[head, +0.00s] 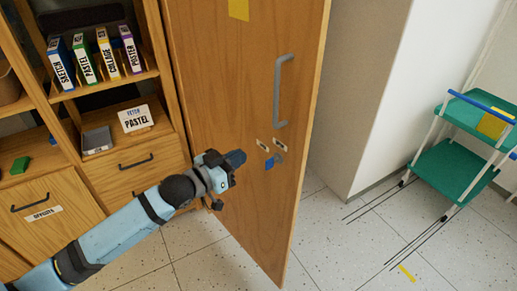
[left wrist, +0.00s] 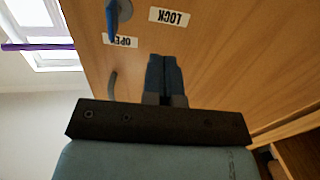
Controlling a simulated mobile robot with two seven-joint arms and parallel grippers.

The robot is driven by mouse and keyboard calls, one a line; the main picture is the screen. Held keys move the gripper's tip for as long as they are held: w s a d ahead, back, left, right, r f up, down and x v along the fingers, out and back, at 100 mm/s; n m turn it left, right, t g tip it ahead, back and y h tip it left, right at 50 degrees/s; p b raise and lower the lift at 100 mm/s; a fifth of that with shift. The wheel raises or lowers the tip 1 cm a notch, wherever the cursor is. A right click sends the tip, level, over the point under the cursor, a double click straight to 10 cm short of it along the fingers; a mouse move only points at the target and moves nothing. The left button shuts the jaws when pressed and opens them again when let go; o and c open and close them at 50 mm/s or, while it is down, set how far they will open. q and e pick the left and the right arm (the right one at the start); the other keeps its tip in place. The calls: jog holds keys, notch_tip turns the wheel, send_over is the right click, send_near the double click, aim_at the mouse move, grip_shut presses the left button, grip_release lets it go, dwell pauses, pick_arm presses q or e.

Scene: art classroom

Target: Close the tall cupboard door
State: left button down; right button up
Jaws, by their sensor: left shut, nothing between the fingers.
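The tall cupboard door (head: 225,75) is wooden and stands open, swung out toward me, in the middle of the head view. My left gripper (head: 236,158) is shut and empty, in front of the door's face, left of the key. In the left wrist view the shut fingers (left wrist: 164,75) point at the door panel (left wrist: 220,60), below the upside-down LOCK label (left wrist: 170,17). I cannot tell whether they touch it. My right gripper is not in view.
A green cart (head: 450,170) stands at the right by a white wall. The speckled floor (head: 350,245) right of the door is clear.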

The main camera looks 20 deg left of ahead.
aim_at(265, 142)
pick_arm(q)
jog(key=b+x, duration=0.1)
jog(key=x, duration=0.5)
jog(key=shift+w+d, duration=0.2)
jog(key=shift+w, duration=0.1)
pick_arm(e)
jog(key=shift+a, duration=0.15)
pick_arm(q)
jog(key=shift+d, duration=0.1)
